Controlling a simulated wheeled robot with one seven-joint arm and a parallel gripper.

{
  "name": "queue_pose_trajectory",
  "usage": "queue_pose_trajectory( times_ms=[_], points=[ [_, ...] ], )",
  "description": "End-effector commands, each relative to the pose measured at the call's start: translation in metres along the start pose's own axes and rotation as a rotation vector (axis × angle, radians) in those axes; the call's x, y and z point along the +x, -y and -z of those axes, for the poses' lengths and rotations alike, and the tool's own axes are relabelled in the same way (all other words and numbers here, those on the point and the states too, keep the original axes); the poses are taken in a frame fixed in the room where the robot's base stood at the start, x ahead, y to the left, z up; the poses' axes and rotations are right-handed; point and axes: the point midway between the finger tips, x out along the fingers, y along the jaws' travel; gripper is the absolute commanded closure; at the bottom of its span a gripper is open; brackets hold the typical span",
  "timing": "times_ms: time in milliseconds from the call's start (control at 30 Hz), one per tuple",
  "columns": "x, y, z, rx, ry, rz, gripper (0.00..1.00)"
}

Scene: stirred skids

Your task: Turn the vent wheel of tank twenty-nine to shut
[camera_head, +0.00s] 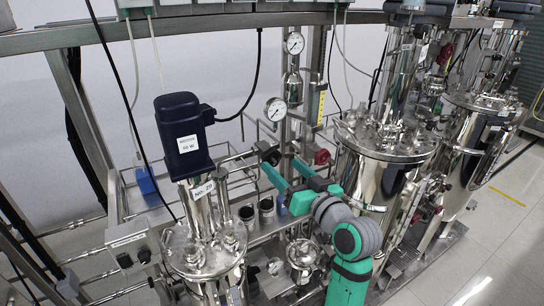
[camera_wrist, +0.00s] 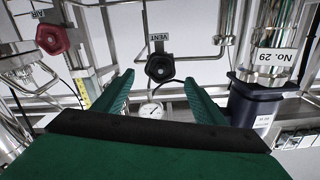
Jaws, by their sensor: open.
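The black vent wheel (camera_wrist: 160,68) shows in the wrist view below a VENT tag, ahead of my gripper (camera_wrist: 160,84). My two green fingers are open and empty. The wheel lies between their lines but beyond the tips, apart from them. In the head view the black wheel (camera_head: 268,153) sits on the pipework just past my gripper (camera_head: 281,166). The wheel's turn position cannot be told.
A red wheel (camera_wrist: 52,38) tagged AIR is at left in the wrist view, and at right of my gripper in the head view (camera_head: 322,157). A dark blue motor (camera_head: 183,132) tops tank twenty-nine. Gauges (camera_head: 276,109), pipes and another steel tank (camera_head: 377,170) crowd the area.

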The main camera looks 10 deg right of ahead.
Motion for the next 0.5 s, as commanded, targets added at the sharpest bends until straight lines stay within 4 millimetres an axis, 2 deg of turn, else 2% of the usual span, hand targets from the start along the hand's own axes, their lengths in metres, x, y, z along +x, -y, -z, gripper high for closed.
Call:
queue_pose_trajectory(
  times_ms=[100,233,500],
  points=[
    [0.023,0.001,0.000,-0.001,0.001,0.002,0.35],
    [0.044,0.001,0.000,-0.001,0.001,0.001,0.35],
    [0.068,0.000,0.001,-0.001,-0.001,-0.001,0.35]
  ],
)
